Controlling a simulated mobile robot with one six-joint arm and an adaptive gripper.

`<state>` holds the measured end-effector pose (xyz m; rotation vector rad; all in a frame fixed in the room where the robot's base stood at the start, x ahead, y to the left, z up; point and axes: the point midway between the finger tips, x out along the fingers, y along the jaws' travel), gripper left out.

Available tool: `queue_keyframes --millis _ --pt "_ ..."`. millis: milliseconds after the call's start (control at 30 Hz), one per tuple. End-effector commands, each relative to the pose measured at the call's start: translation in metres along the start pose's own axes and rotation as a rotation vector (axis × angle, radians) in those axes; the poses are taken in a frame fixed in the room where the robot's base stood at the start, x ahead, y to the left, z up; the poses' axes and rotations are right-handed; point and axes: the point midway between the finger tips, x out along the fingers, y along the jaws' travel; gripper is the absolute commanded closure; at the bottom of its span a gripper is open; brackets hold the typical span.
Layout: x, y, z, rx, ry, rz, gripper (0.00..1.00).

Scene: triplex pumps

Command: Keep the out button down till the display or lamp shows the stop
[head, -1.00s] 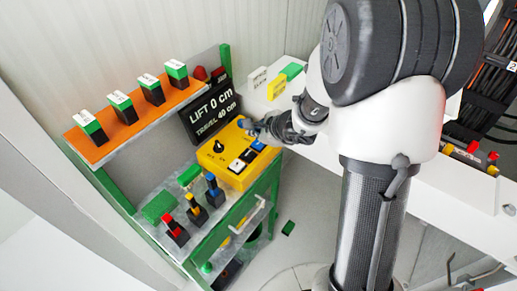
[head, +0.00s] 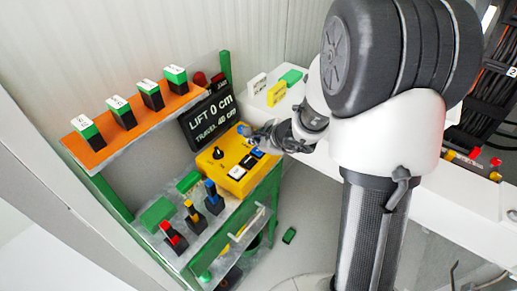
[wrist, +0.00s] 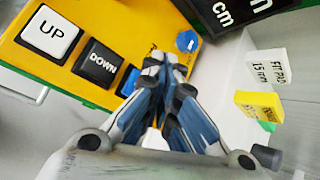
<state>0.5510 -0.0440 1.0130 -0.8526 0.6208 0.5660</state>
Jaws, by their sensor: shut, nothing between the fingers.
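The yellow control box (head: 218,178) stands on the bench, with a white UP button (wrist: 48,35) and a black DOWN button (wrist: 97,64). A blue square button (wrist: 130,80) beside DOWN is partly hidden by a finger; it also shows in the head view (head: 257,153). I cannot read its label or tell whether it is pressed. My gripper (wrist: 153,68) is shut and empty, its tips over the box just past the blue button; contact is unclear. The display (head: 207,118) reads LIFT 0 cm and TRAVEL, apparently 40 cm.
A blue knob (wrist: 187,41) sits near the box's edge beyond my fingertips. A white block (wrist: 267,66) and a yellow block (wrist: 259,105) stand on the white surface to the right. Red, yellow and blue-topped levers (head: 212,197) stand in front of the box.

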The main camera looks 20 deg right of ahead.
Motion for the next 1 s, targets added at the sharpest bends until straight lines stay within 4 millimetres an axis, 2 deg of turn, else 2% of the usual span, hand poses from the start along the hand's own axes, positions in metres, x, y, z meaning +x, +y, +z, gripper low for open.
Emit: queue_keyframes --millis 1000 --pt "0.0061 0.0043 -0.0044 0.000 0.000 0.000 1.00"
